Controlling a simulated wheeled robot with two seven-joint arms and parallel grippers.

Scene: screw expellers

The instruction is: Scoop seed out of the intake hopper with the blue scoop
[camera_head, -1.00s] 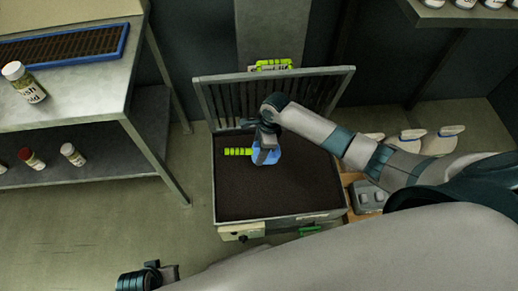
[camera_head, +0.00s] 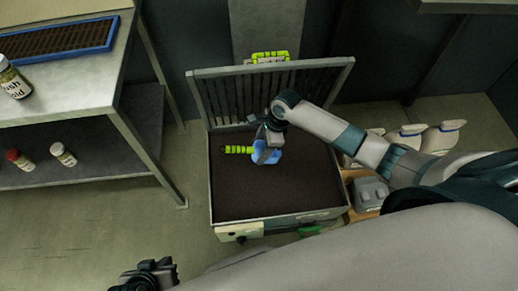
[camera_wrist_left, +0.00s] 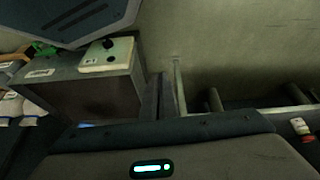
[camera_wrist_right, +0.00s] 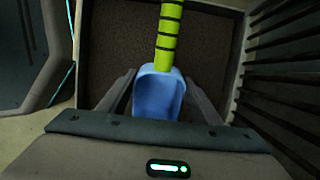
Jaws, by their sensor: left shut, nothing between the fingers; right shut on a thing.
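The intake hopper (camera_head: 284,220) is a grey metal bin of dark brown seed (camera_head: 305,190), with a raised slatted grate (camera_head: 325,85) at its back. The blue scoop (camera_head: 272,157) with a green, black-banded handle (camera_head: 238,149) is over the seed, its handle pointing left; whether it touches the seed I cannot tell. My right gripper (camera_head: 266,141) is shut on the scoop's blue body. In the right wrist view the scoop (camera_wrist_right: 158,95) is between the fingers, its handle (camera_wrist_right: 167,40) pointing away. My left gripper (camera_head: 150,272) is shut and empty, low at the left, outside the hopper.
A grey control box (camera_head: 368,192) and white bags (camera_head: 440,137) are right of the hopper. Floor between bench and hopper is clear.

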